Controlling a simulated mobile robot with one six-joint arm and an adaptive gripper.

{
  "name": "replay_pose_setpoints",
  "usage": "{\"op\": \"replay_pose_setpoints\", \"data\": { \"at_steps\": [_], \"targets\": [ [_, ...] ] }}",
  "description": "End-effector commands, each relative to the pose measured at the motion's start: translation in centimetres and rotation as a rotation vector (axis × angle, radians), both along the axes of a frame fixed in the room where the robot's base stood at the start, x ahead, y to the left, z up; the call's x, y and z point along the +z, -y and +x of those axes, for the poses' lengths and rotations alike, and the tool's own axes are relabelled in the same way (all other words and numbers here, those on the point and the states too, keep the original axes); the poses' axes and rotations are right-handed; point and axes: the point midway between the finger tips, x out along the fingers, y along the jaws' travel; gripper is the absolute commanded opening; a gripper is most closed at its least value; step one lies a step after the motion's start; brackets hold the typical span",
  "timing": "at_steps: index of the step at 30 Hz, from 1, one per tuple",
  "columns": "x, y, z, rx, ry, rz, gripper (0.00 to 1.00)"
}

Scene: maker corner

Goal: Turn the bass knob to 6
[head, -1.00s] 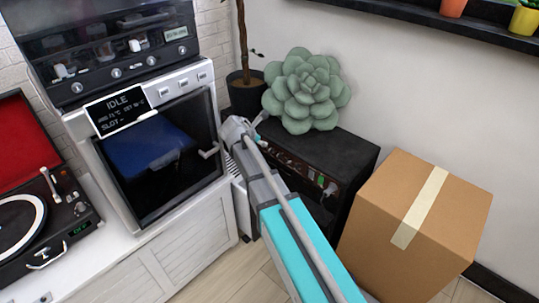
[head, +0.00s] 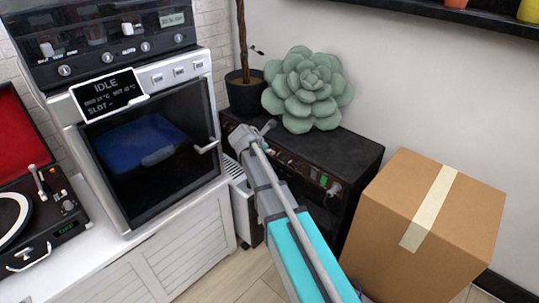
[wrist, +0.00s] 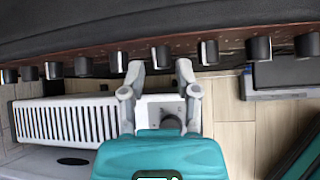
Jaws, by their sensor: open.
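The black amplifier (head: 345,150) stands against the wall, with a control panel along its upper front. In the wrist view its panel carries a row of dark knobs with light marks. My gripper (wrist: 160,72) is open, its two grey fingertips pointing at this row. One knob (wrist: 161,57) lies between the fingertips, with a gap to each side. Other knobs sit to the left (wrist: 117,62) and right (wrist: 208,52). I cannot read labels or settings, so I cannot tell which is the bass knob. In the head view my arm hides part of the panel.
A cardboard box (head: 425,215) stands right of the amplifier. A white cabinet (head: 170,265) with an oven-like machine (head: 150,155) is at left. A white vented unit (wrist: 65,122) is below the knobs.

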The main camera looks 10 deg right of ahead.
Motion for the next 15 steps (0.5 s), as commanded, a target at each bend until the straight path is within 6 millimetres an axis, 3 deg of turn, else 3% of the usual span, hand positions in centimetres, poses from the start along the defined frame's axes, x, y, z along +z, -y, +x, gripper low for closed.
{"op": "replay_pose_setpoints", "data": {
  "at_steps": [15],
  "targets": [
    [-0.87, 0.66, 0.63, 0.001, 0.001, 0.0, 0.41]
  ]
}}
